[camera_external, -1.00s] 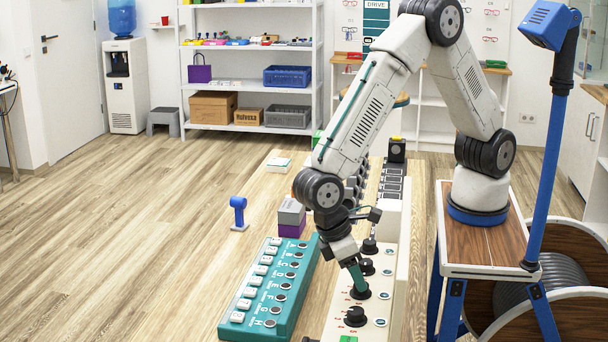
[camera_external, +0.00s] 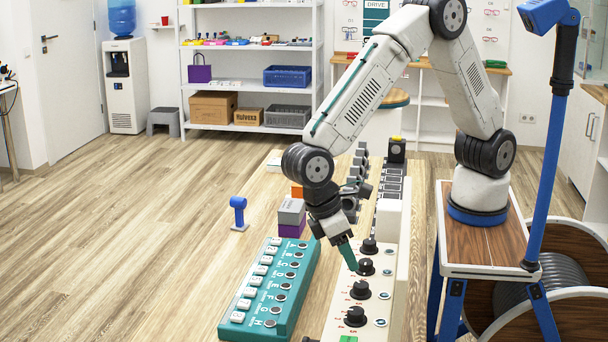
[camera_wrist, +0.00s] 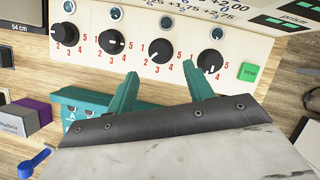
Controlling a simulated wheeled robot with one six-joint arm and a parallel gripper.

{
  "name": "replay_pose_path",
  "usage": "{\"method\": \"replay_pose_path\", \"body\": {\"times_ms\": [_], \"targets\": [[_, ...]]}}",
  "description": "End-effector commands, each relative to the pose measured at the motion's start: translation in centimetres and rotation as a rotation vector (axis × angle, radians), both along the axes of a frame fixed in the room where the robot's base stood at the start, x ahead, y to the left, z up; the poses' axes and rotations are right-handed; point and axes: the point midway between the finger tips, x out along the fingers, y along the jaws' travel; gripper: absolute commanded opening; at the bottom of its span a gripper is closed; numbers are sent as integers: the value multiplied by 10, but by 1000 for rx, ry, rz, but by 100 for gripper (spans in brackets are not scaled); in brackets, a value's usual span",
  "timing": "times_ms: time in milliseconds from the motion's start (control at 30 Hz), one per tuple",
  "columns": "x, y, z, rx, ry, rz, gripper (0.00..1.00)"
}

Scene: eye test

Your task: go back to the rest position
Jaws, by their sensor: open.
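My gripper (camera_external: 350,262) has teal fingers and hangs above the cream knob panel (camera_external: 340,312). In the wrist view my gripper (camera_wrist: 160,73) is open, with its two fingers apart and nothing between them. A black knob (camera_wrist: 160,50) shows beyond the gap between the fingertips, apart from them. More black knobs, such as one at the left (camera_wrist: 65,34) and one at the right (camera_wrist: 209,60), stand in the same row with dial numbers around them. In the outside view a knob (camera_external: 360,289) stands clear below the fingers.
A teal box with lettered buttons (camera_external: 270,290) lies left of the panel. A grey and purple block (camera_external: 291,216) and a blue upright object (camera_external: 238,211) stand behind it. A green button (camera_wrist: 248,72) is at the panel's end. A blue lamp post (camera_external: 553,160) stands at the right.

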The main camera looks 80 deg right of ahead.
Motion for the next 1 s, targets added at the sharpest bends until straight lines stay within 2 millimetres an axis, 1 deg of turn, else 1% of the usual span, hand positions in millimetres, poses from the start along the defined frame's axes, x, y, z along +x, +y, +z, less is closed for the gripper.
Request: {"method": "replay_pose_path", "body": {"times_ms": [67,100,167,267,300,367,400,467,500,567,600,667,700,800,900,1000], "targets": [[-9,-13,-7,-21,23,42,52],[-16,-24,-5,-28,33,67,52],[-19,-42,7,-25,31,86,52],[-20,-77,31,-13,20,91,52],[-20,-92,41,-6,11,90,52],[-21,-116,57,5,-4,82,52],[-22,-133,68,13,-16,74,52],[-24,-158,83,25,-37,59,52],[-27,-176,93,32,-52,47,52],[-32,-200,106,43,-76,27,52],[-36,-217,114,49,-93,12,52],[-44,-240,125,56,-120,-12,52],[-49,-255,131,62,-140,-29,52],[-65,-291,145,72,-193,-77,52],[-83,-322,155,78,-250,-132,52],[-102,-350,162,78,-313,-198,52]]}}
